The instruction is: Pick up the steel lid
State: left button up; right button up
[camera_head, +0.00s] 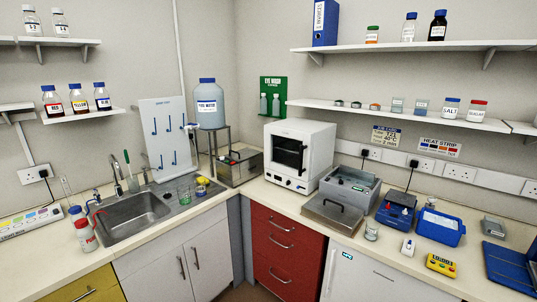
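The steel lid (318,211) is a flat grey square plate with a dark handle on top.
A blue block (396,212), a blue tray (440,227) and a yellow timer (440,265) stand right of the bath. A small glass jar (371,232) is near the lid's right side. A sink (130,215) is on the left counter. Shelves overhang the right counter.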

aim_at(342, 217)
jog(key=i+j+z, duration=0.25)
jog(key=z, duration=0.15)
jog(key=i+j+z, duration=0.25)
jog(key=z, duration=0.2)
jog(key=i+j+z, duration=0.15)
jog(key=j+z, duration=0.25)
jog(key=i+j+z, duration=0.1)
jog(key=j+z, duration=0.3)
